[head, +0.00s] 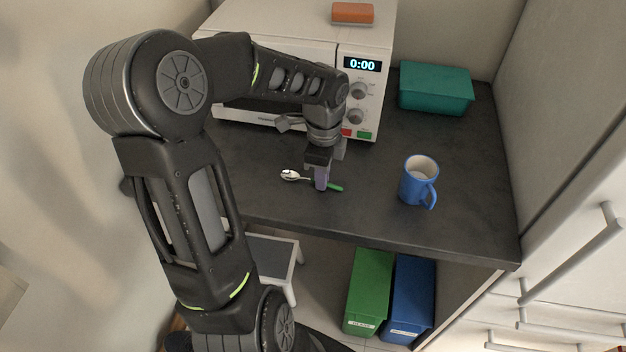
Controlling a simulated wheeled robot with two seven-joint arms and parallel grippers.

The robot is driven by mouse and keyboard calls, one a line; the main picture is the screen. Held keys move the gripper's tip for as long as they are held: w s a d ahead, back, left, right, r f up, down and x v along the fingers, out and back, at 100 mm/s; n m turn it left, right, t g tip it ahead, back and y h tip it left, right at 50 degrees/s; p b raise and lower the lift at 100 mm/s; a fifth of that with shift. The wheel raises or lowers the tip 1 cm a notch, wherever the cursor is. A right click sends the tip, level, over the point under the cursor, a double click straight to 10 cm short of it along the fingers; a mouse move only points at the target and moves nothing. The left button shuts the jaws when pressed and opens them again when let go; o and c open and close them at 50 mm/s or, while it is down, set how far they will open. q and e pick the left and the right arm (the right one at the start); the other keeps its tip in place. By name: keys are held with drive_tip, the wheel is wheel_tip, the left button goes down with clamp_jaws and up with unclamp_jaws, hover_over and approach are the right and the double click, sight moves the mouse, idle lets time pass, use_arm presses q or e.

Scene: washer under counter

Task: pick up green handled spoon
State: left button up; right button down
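The green-handled spoon lies on the dark counter, its metal bowl (291,175) to the left and the green end of its handle (336,188) to the right. My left gripper (321,184) points down over the middle of the spoon and hides that part. Its fingers look close to the handle, at or just above the counter. I cannot tell whether they are open or shut on it. My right gripper is not in view.
A white microwave (290,40) stands behind, with an orange item (352,13) on top. A blue mug (418,181) stands right of the spoon. A teal box (435,89) is at the back right. Green (369,290) and blue (411,297) bins stand below the counter (470,215).

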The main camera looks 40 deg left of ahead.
use_arm(q)
clamp_jaws()
drive_tip(key=shift+r, duration=0.5)
wheel_tip(320, 180, up, 9)
drive_tip(key=b, duration=0.1)
drive_tip(key=shift+f, duration=0.1)
idle(0.7)
